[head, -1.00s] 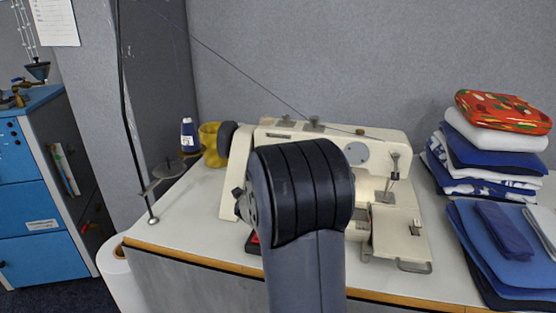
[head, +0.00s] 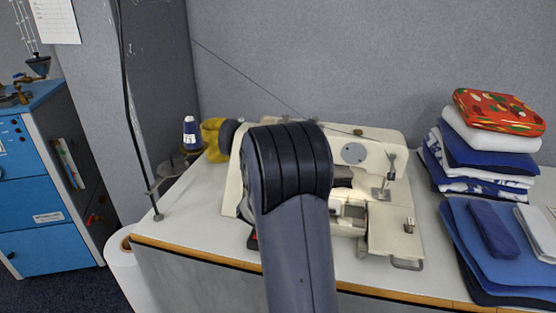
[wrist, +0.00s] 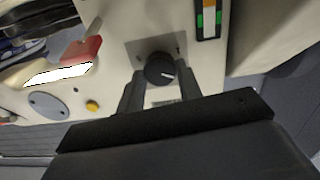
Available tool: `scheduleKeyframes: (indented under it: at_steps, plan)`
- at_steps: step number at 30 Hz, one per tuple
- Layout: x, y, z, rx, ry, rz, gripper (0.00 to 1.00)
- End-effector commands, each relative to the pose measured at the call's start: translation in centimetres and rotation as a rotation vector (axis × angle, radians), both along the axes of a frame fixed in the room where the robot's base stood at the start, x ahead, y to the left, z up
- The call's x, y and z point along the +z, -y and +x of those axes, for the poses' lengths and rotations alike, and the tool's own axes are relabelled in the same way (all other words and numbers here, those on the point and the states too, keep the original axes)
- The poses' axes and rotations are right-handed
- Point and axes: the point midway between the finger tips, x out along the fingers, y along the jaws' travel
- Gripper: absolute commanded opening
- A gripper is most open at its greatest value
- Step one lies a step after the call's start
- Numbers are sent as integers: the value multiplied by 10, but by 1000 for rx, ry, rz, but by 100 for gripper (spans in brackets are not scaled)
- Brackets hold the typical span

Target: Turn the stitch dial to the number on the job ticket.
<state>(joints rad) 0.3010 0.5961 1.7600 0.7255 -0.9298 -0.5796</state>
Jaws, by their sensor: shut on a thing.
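Numbers around the dial are not readable. In the head view my arm hides the gripper and dial. A white sheet (head: 52,20) hangs on the wall at upper left; I cannot tell whether it is the job ticket.
Folded cloth (head: 490,135) is stacked at the right of the table, with blue cloth (head: 465,220) in front. A blue thread spool (head: 191,133) and a dark thread stand (head: 157,185) are left of the machine. A blue cabinet (head: 40,255) stands at far left.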

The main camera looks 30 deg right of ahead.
Motion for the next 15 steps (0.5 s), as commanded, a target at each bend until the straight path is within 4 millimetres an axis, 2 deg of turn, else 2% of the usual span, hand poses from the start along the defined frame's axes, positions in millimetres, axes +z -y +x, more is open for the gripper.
scheduleKeyframes:
  at_steps: [15]
  plan:
    - [0, 0, 0, 2, -369, -323, 11]
